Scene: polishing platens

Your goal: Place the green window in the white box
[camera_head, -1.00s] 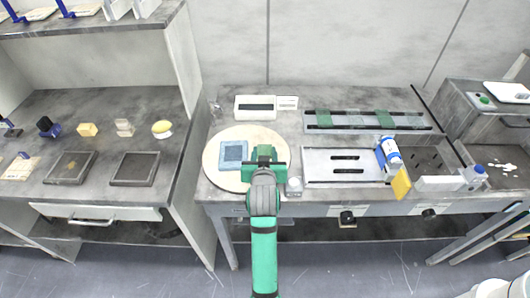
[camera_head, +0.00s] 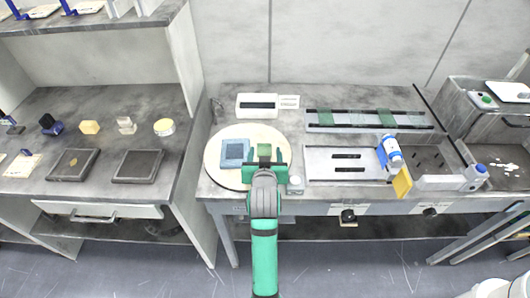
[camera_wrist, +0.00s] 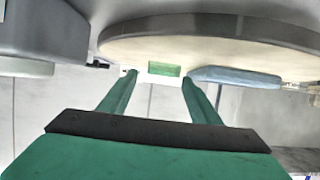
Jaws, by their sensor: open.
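A small green window (camera_head: 264,150) lies on the round cream platen (camera_head: 220,174), beside a blue square pad (camera_head: 235,153). My gripper (camera_head: 265,164) is open at the platen's right front part, just in front of this window. In the wrist view the green window (camera_wrist: 165,69) shows beyond and between the two spread fingertips (camera_wrist: 158,74); I cannot tell whether they touch it. A white box (camera_head: 257,106) with a dark slot-like opening stands behind the platen, near the back of the bench.
A rail rack (camera_head: 352,121) at the back right holds other green pieces. In front are a slotted metal plate (camera_head: 325,170), a blue and white bottle (camera_head: 391,152) and a yellow piece (camera_head: 402,182). A small white-topped item (camera_head: 296,181) stands close right of my gripper.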

